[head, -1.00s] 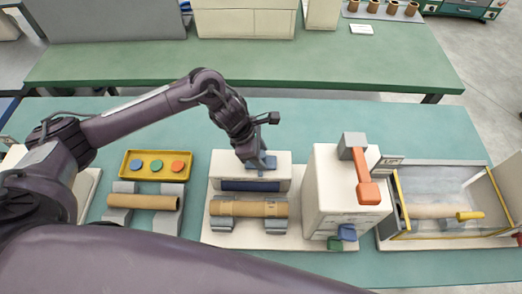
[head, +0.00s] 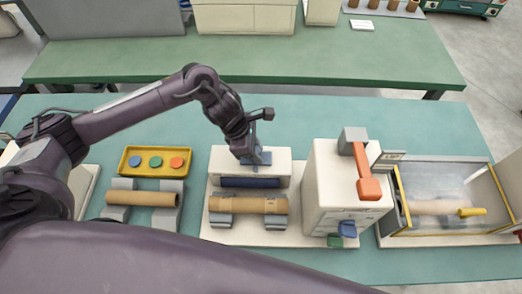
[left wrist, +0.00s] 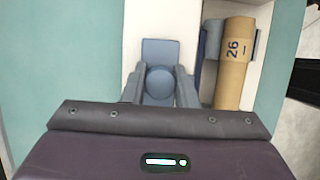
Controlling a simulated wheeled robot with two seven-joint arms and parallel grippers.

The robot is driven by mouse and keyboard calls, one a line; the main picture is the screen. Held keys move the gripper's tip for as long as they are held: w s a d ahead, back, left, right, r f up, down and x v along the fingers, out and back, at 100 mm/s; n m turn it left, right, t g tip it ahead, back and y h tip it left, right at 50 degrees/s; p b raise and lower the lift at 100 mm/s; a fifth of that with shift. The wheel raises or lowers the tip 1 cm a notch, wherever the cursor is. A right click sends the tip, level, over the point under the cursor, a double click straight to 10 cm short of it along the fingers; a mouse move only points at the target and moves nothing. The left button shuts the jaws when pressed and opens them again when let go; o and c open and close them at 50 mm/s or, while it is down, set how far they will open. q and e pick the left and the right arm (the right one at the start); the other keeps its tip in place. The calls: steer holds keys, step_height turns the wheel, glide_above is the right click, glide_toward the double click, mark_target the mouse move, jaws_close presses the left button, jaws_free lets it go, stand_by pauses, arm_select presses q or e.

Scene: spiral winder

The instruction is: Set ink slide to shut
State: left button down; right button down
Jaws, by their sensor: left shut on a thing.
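The ink slide, a blue-grey plate with a round knob, sits on top of a low white housing (head: 222,160). In the left wrist view the knob (left wrist: 160,82) lies between my two grey fingers, and the flat plate (left wrist: 160,50) shows beyond it. My left gripper (head: 256,162) is shut on this knob from above and hides part of the slide in the head view. A dark blue roller or slot (head: 250,183) shows on the housing's front face. My right gripper is not in view.
A brown tube (head: 248,205) lies on supports in front of the housing. A tall white machine (head: 325,185) with an orange lever (head: 368,185) stands to its right. A yellow tray (head: 155,160) is at left, and a clear-walled box (head: 450,185) at right.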

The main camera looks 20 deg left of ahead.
arm_select(q)
steer(key=a+b, duration=0.1)
steer(key=a, duration=0.1)
steer(key=s+a+b, duration=0.1)
steer(key=a, duration=0.2)
steer(key=shift+s+b, duration=0.2)
steer(key=shift+b, duration=0.1)
steer(key=c, duration=1.5)
jaws_free()
steer(key=shift+c, duration=0.2)
steer(key=o, duration=0.4)
steer(key=shift+a, duration=0.15)
